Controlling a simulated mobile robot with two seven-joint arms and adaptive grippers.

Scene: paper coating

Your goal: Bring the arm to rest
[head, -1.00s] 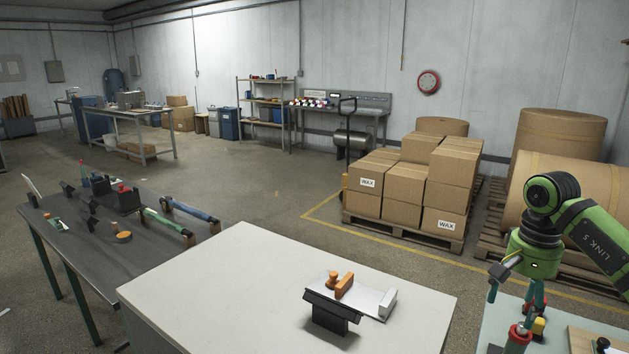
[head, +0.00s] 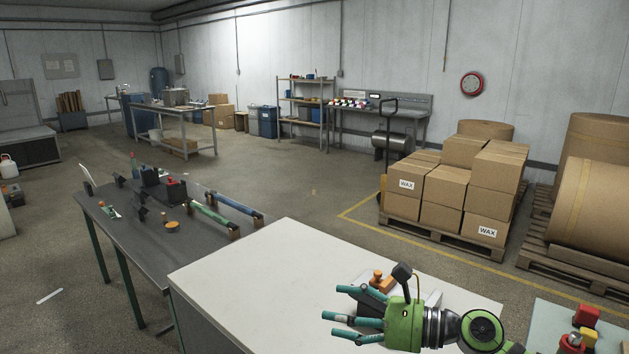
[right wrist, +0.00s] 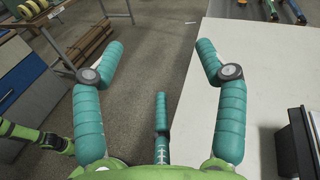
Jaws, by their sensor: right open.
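My right gripper (head: 352,318) is open and empty in the head view, reaching in from the lower right, its teal fingers pointing left over the white table (head: 262,258). The green body of the gripper partly hides a stand with an orange-handled tool (head: 380,279) on the white table. I cannot tell how far above the table the gripper is. My left gripper is not in the head view.
A dark table (head: 118,237) at left carries rollers and small tools. A pale table (head: 556,318) at lower right holds red and yellow items. Wax boxes (head: 455,187) stand on a pallet behind, beside large paper rolls (head: 590,212). Floor between the dark table and pallet is clear.

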